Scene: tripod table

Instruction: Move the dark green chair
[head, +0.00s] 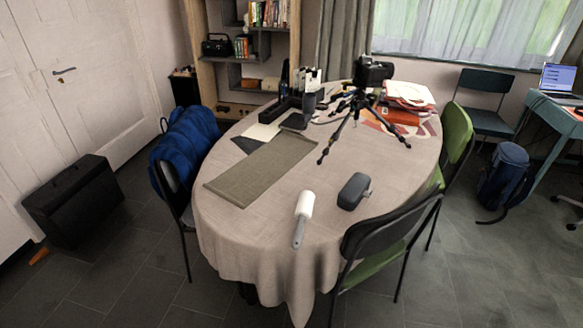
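Several chairs show in the head view. A chair with a dark back and a green seat (375,260) stands at the front right of the table, its back towards me. A chair with a brighter green back (456,132) stands at the table's right side. A dark blue-green chair (483,103) stands apart by the window wall at the back right. Which one is the dark green chair I cannot tell for sure. My gripper is not in view.
The oval table (235,225) bears a tripod with a camera (374,72). A blue jacket hangs on the left chair (186,140). A black case (72,200) stands by the door. A blue backpack (506,175) sits at right. The floor (480,265) at front right is clear.

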